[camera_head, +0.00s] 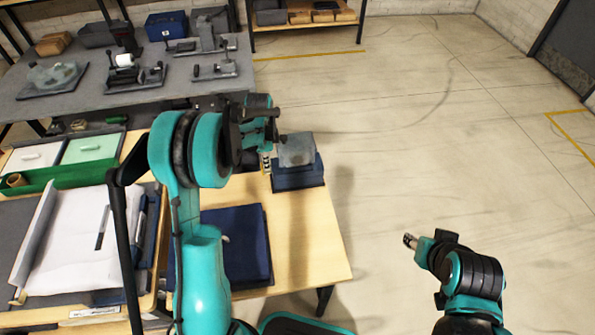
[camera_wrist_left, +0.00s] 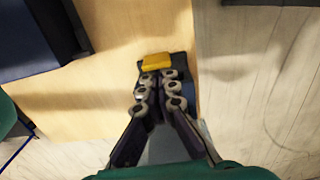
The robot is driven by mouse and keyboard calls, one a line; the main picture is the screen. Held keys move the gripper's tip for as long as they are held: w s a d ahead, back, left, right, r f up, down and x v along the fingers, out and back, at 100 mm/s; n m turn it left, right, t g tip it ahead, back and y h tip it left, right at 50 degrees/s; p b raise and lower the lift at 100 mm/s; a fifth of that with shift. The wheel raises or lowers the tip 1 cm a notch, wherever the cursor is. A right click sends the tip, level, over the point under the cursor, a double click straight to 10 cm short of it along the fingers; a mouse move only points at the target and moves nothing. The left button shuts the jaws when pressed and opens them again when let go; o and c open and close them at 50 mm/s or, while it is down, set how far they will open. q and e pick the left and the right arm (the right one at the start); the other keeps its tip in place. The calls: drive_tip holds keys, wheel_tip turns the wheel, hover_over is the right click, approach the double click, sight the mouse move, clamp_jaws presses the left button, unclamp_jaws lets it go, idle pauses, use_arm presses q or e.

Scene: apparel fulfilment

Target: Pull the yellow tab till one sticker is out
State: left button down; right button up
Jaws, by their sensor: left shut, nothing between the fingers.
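The yellow tab (camera_wrist_left: 155,62) shows in the left wrist view on a small dark piece, just beyond my left fingertips (camera_wrist_left: 157,77). The fingertips are together with nothing held between them. In the head view, my left gripper (camera_head: 272,135) is at the right end of the table, beside a grey block (camera_head: 297,149) on a dark blue base (camera_head: 299,178). The tab cannot be made out there, and no sticker can be made out in either view. My right gripper (camera_head: 411,241) is over the floor, away from the table; its finger opening is unclear.
A folded dark blue cloth (camera_head: 250,245) lies on the wooden table (camera_head: 312,255). A white garment (camera_head: 75,240) lies to the left, near a green tray (camera_head: 75,173). A grey bench (camera_head: 190,88) with fixtures stands behind. The floor to the right is clear.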

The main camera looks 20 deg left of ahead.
use_arm(q)
drive_tip(key=shift+f, duration=0.55)
drive_tip(key=shift+s+a, duration=1.2)
drive_tip(key=shift+a, duration=1.2)
wheel_tip(320, 180, up, 7)
drive_tip(key=p, duration=0.3)
drive_tip(key=shift+w+d+p, duration=0.15)
drive_tip(key=shift+d+p, duration=0.2)
drive_tip(key=shift+p, duration=0.05)
